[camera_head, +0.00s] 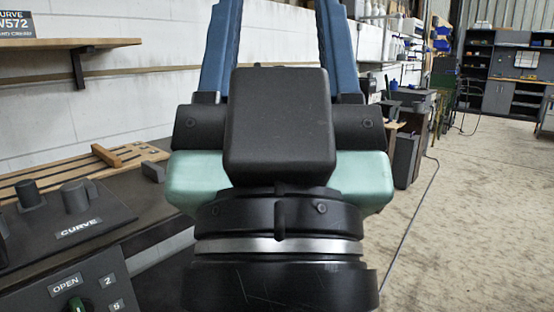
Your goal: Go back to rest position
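My gripper (279,22) fills the middle of the head view, seen from behind its black wrist and pale green body. Its two blue fingers point up and away and stand wide apart, with only the white wall showing between them. The fingertips are cut off by the top edge. No object shows between the visible parts of the fingers. A dark panel labelled CURVE (78,228), with grey knobs, lies at the left. Below it is a panel marked OPEN (66,284) with a green knob, partly cut off by the bottom edge.
A slatted wooden rack (70,176) lies on the dark bench left of my gripper. A wooden wall shelf (70,43) is above it. Dark cabinets (410,110) stand along the wall at right. The concrete floor at right is largely clear, with a cable (409,232) running across it.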

